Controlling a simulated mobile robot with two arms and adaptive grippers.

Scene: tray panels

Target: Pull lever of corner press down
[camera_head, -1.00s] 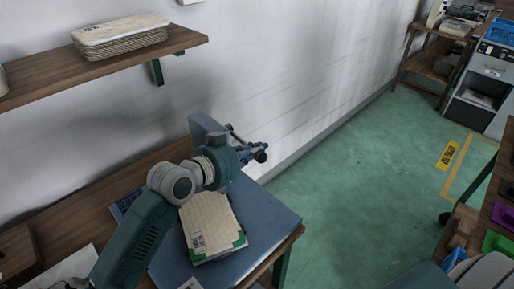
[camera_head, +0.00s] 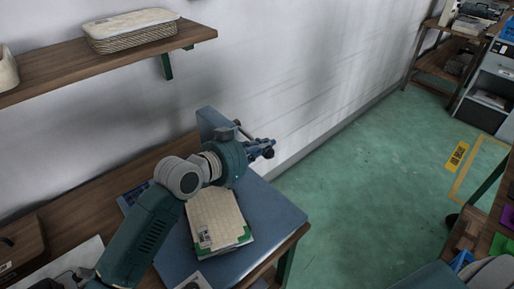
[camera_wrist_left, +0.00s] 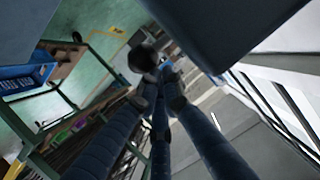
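The corner press shows in the head view as a blue-grey upright block (camera_head: 207,118) at the wall side, above a broad blue-grey plate (camera_head: 268,212). A cream panel with green corners (camera_head: 213,217) lies on the plate. The lever's dark round knob (camera_head: 268,153) sticks out beyond my left gripper (camera_head: 263,147). In the left wrist view the knob (camera_wrist_left: 142,58) sits at the fingertips of my left gripper (camera_wrist_left: 160,82). The fingers are drawn together there; whether they grip the lever is unclear. My arm hides part of the press. My right gripper is out of view.
A wooden shelf (camera_head: 60,72) with a stack of cream panels (camera_head: 130,34) hangs above the bench. Green floor (camera_head: 355,190) is free to the right of the press. Another bench (camera_head: 470,232) stands at the right edge.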

